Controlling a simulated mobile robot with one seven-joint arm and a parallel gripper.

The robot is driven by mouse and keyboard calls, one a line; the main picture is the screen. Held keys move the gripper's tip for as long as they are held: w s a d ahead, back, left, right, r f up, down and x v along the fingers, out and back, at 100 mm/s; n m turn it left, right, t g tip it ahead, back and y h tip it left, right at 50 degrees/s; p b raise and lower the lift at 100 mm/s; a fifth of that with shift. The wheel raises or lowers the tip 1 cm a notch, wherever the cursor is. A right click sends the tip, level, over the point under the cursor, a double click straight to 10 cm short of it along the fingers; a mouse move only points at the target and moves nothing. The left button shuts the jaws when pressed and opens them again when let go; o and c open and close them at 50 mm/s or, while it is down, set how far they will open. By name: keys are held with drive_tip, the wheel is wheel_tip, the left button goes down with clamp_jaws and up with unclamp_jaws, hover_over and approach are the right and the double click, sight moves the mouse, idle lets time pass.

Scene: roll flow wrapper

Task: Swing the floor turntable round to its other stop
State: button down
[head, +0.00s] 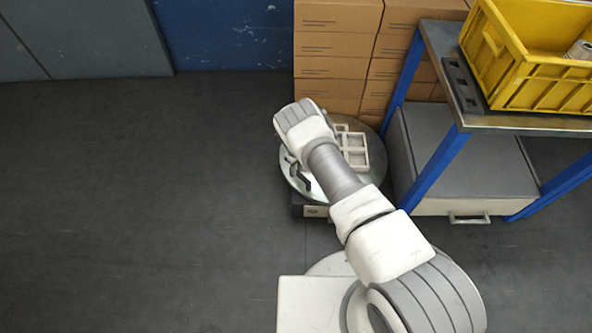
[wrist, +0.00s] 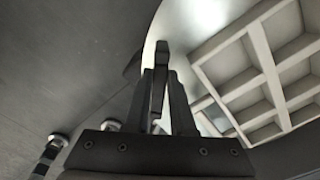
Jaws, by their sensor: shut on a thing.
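The floor turntable (head: 377,155) is a round grey metal disc on a low dark base, partly hidden under my arm in the head view. Its shiny surface also fills the upper middle of the wrist view (wrist: 205,15). A pale compartmented tray (head: 362,150) lies on the disc, right of my arm; it shows at the right of the wrist view (wrist: 262,70). My gripper (wrist: 160,80) is over the disc's left side, its fingers shut on a dark upright handle (wrist: 162,48) near the rim. In the head view my wrist mostly hides the grip.
Stacked cardboard boxes (head: 330,45) stand behind the turntable. A blue-legged table (head: 440,160) with a yellow crate (head: 525,85) stands close on the right, a grey cabinet (head: 465,165) beneath it. The floor (head: 130,200) on the left is clear.

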drive_tip(key=shift+w+a, duration=0.2)
drive_tip(key=shift+a, duration=0.05)
idle(0.4)
drive_tip(key=c, duration=0.8)
unclamp_jaws()
drive_tip(key=shift+o, duration=0.2)
drive_tip(key=shift+d, duration=0.1)
drive_tip(key=shift+r, duration=0.1)
wheel_tip(320, 180, up, 17)
drive_tip(key=p, duration=0.6)
drive_tip(key=shift+r, duration=0.15)
